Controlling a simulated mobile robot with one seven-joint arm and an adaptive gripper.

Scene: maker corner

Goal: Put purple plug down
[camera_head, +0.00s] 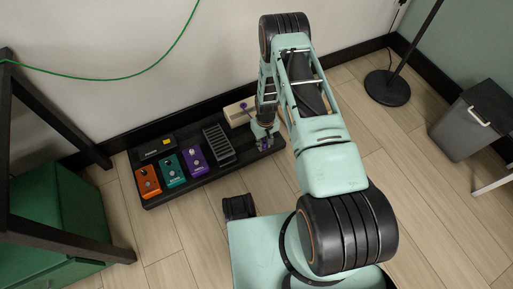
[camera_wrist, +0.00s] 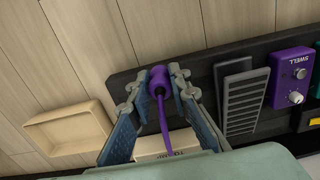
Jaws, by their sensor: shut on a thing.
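The purple plug (camera_wrist: 158,77) is between the fingertips of my gripper (camera_wrist: 159,84) in the wrist view, with its purple cable (camera_wrist: 168,122) trailing down the picture. The fingers are closed on the plug over the bare end of the black pedal board (camera_wrist: 203,88). I cannot tell whether the plug touches the board. In the head view my gripper (camera_head: 265,140) is low over the right end of the board, and the plug is mostly hidden by it. A cream box with lettering (camera_wrist: 168,146) sits behind the board, partly covered by my fingers; it also shows in the head view (camera_head: 234,117).
A cream tray (camera_wrist: 68,127) lies beside the board's end. A grey ribbed pedal (camera_head: 219,144), a purple pedal (camera_head: 194,158), a teal pedal (camera_head: 171,171) and an orange pedal (camera_head: 148,181) stand on the board. A grey bin (camera_head: 468,125) and lamp base (camera_head: 387,88) stand at the right.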

